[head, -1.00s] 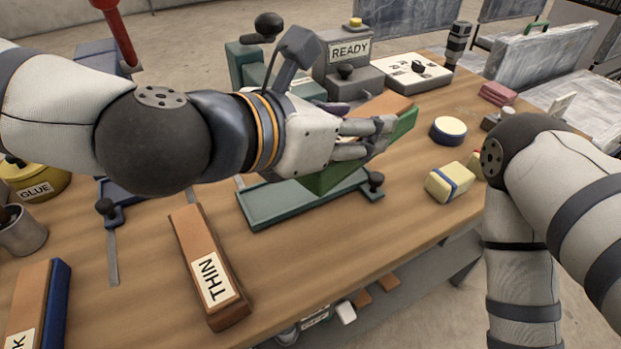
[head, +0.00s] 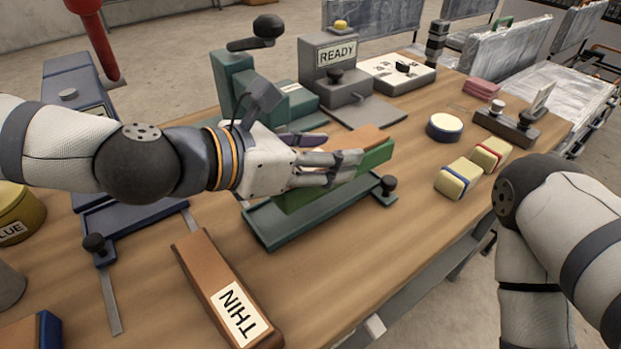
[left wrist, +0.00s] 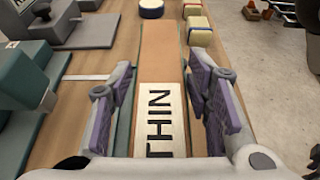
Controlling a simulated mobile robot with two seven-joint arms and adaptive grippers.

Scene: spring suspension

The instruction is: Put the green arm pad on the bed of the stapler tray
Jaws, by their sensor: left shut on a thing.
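The green arm pad (head: 376,157) has green sides and a brown top, and is held by my left gripper (head: 335,165) over the stapler tray. In the left wrist view the pad (left wrist: 162,52) lies lengthwise between the two fingers and its label reads THIN. The stapler tray (head: 278,238) is a long green tray with a dark knob at its right end, in front of the green stapler (head: 232,80). The pad and fingers hide part of its bed. I cannot tell whether the pad touches the bed. My right gripper is out of view; only my right arm shows.
Another brown THIN pad (head: 222,290) lies in front, left of the tray. A blue tray (head: 135,222) is at left. A grey READY box (head: 335,75) stands behind. A round tin (head: 445,127) and two cream blocks (head: 458,180) are at right.

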